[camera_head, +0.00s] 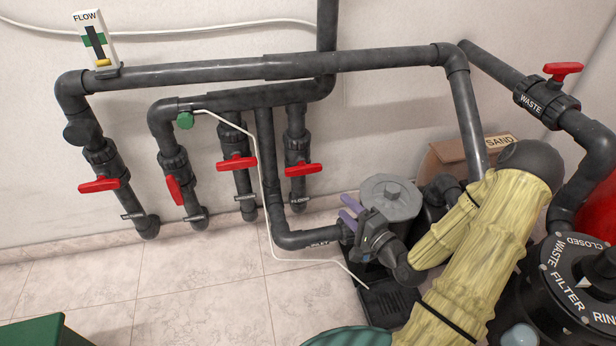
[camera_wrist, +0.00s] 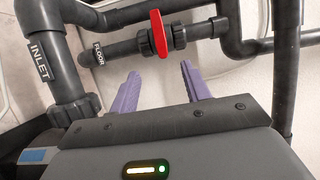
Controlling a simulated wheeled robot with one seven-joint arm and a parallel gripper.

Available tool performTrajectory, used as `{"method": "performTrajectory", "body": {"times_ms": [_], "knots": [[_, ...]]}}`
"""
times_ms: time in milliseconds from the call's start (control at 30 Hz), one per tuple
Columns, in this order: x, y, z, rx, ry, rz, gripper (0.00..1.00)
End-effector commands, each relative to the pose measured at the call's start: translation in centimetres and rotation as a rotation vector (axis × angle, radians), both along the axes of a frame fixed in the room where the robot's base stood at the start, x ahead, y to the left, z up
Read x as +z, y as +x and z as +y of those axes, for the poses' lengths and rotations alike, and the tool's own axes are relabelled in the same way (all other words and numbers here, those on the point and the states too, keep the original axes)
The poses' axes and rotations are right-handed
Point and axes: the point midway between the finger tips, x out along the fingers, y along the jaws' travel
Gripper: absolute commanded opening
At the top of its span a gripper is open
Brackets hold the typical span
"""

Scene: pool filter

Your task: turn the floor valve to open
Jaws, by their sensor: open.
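The floor valve has a red handle (camera_wrist: 159,33) on a dark pipe labelled FLOOR (camera_wrist: 98,52) in the wrist view. The handle lies across the pipe. In the head view, it appears to be the rightmost red handle (camera_head: 303,169) of the row on the wall, also crosswise, though its label is too small to read surely. My gripper (camera_head: 350,209) is open and empty, with purple fingers, to the right of and lower than that handle. In the wrist view, the open fingers (camera_wrist: 160,80) point toward the handle, with a gap between; nothing touches it.
An INLET pipe (camera_wrist: 38,62) runs close at left in the wrist view. Other red handles (camera_head: 236,162) stand left of the rightmost one. A grey-lidded pump (camera_head: 390,197) and a WASTE valve (camera_head: 562,70) are at right.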

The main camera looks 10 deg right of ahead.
Motion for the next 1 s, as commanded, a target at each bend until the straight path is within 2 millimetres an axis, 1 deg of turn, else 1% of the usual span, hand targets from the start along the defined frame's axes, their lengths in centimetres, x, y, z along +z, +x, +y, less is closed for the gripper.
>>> {"method": "performTrajectory", "body": {"times_ms": [167,267,367,467,1000], "knots": [[0.0,0.1,0.1,0.001,-0.003,0.001,0.47],[-0.2,0.6,0.3,0.002,-0.004,0.001,0.47],[-0.3,1.6,0.7,0.003,-0.005,0.0,0.47],[-0.3,3.0,1.4,0.004,-0.005,-0.003,0.47],[-0.5,11.8,5.0,0.003,-0.007,-0.002,0.47]]}}
